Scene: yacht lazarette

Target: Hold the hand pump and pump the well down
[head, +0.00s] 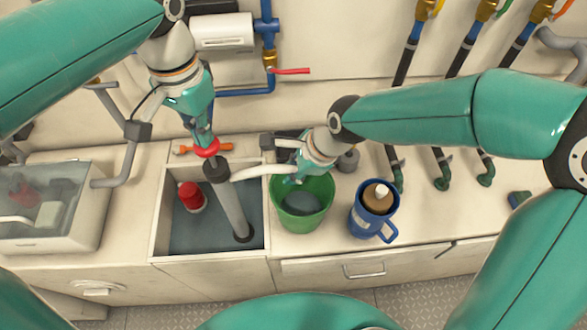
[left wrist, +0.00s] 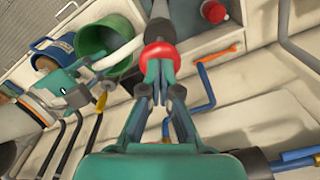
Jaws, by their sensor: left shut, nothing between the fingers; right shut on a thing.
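The hand pump (head: 232,205) is a grey tube with a black collar and a red knob (head: 207,149) on top. It stands tilted in the open well (head: 160,225), which holds dark grey water. My left gripper (head: 206,138) is shut and empty, its fingertips at the red knob; it also shows in the left wrist view (left wrist: 160,80). I cannot tell if they touch. A white hose (head: 258,171) runs from the pump towards the green bucket (head: 302,226), which has grey liquid inside. My right gripper (head: 290,176) is shut on the hose above the bucket.
A red-capped cylinder (head: 192,196) stands in the well. An orange wrench (head: 185,150) lies behind it. A clear-lidded box (head: 75,225) is at left. Pipes and valves line the back wall.

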